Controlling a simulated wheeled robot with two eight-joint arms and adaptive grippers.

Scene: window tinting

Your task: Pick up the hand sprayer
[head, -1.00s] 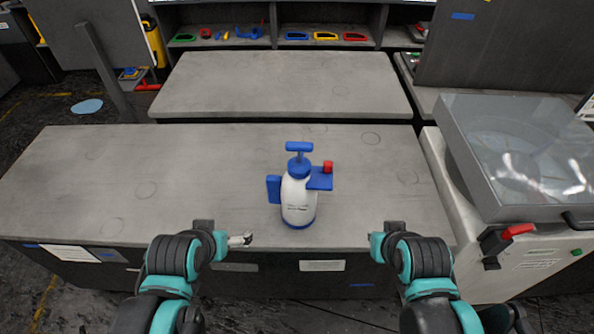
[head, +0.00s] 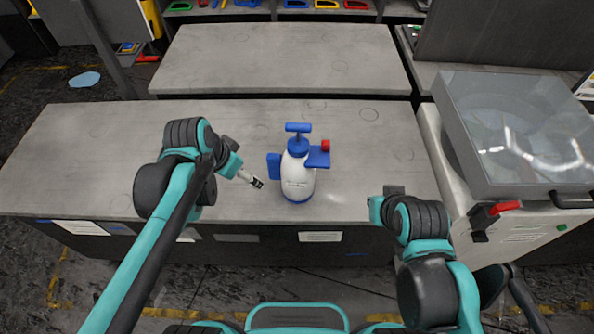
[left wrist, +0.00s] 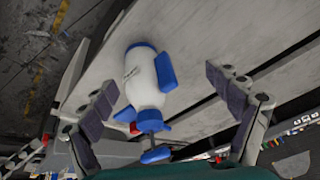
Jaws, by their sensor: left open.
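The hand sprayer (head: 298,172) stands upright on the front grey table, with a white bottle, blue pump handle, blue side parts and a red knob. My left gripper (head: 258,184) is just left of the sprayer in the head view, apart from it. In the left wrist view the sprayer (left wrist: 143,80) lies between the two spread fingers of my left gripper (left wrist: 165,100), which is open and empty. My right arm's end (head: 376,210) is at the table's front edge, right of the sprayer; its fingers are not clearly visible.
The front table (head: 90,150) is otherwise clear. A second grey table (head: 280,60) stands behind it. A machine with a clear lid (head: 515,130) and a red-handled switch (head: 505,207) stands at the right. Coloured tools lie on a shelf (head: 270,12) at the back.

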